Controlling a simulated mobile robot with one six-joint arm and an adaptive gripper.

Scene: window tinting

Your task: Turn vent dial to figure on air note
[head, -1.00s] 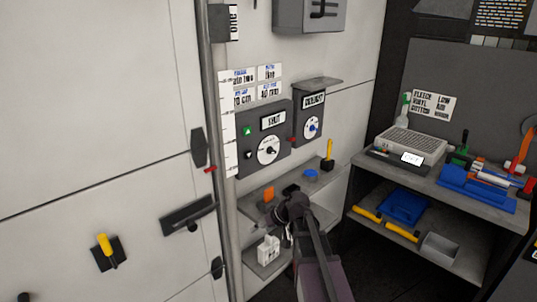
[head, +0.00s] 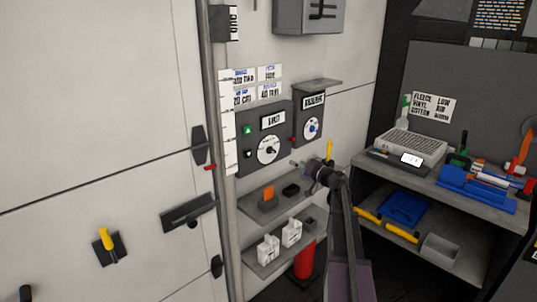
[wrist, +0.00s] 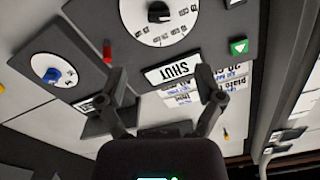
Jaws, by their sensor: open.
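A grey panel on the wall holds a white dial with a black knob (head: 268,150). Small notes (head: 257,85) hang above the larger panel, too small to read surely.
A green button (wrist: 239,46) and red levers sit by the dials. Below, wall shelves (head: 262,203) hold an orange block, a black item and white bottles. A red cylinder (head: 304,262) stands underneath. A bench (head: 470,190) with tools stands at right.

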